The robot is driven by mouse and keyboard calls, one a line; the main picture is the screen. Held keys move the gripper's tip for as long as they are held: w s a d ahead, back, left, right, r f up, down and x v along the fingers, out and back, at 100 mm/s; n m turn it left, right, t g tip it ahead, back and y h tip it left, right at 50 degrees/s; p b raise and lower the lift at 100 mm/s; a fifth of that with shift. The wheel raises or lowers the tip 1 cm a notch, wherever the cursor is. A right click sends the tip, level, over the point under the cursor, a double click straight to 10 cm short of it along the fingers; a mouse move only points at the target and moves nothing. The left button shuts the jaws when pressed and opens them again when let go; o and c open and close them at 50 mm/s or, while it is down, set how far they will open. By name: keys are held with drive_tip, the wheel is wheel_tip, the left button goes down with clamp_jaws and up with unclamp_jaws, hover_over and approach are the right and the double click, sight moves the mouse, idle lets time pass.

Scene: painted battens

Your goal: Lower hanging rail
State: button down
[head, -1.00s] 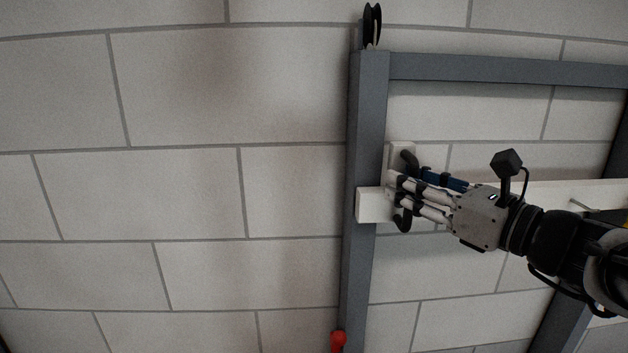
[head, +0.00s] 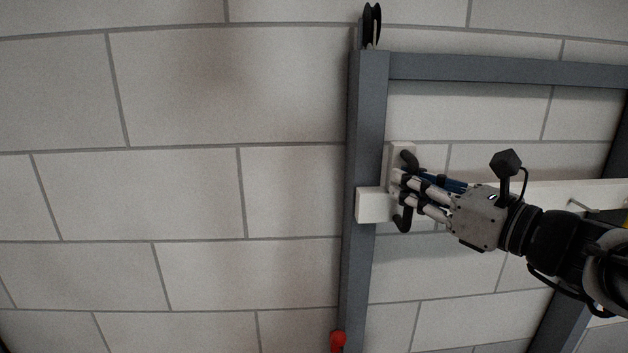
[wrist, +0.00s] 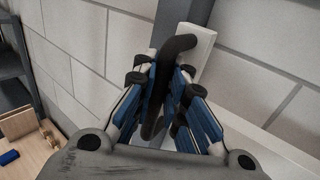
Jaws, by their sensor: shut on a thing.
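The white rail (head: 373,205) runs sideways across a grey frame (head: 366,120) against the block wall, its left end over the left post. A white plate (head: 400,152) on the rail carries a dark curved handle (head: 405,220), which also shows in the wrist view (wrist: 177,46). My gripper (head: 402,190) comes in from the right, and its fingers are shut on the handle. In the wrist view my gripper (wrist: 160,85) has blue-padded fingers on both sides of the handle's bar. The fingers hide the handle's middle part.
A black pulley (head: 372,25) sits on top of the left post. A red piece (head: 338,341) is low on that post. A wooden surface (wrist: 28,150) with a blue item (wrist: 9,157) shows at lower left in the wrist view. The wall left of the frame is bare.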

wheel_tip(320, 180, down, 28)
idle(0.3)
drive_tip(key=shift+f, duration=0.1)
drive_tip(key=c, duration=1.8)
unclamp_jaws()
drive_tip(key=shift+s, duration=0.1)
drive_tip(key=shift+o, duration=1)
drive_tip(key=v, duration=1.2)
drive_tip(key=shift+a, duration=0.1)
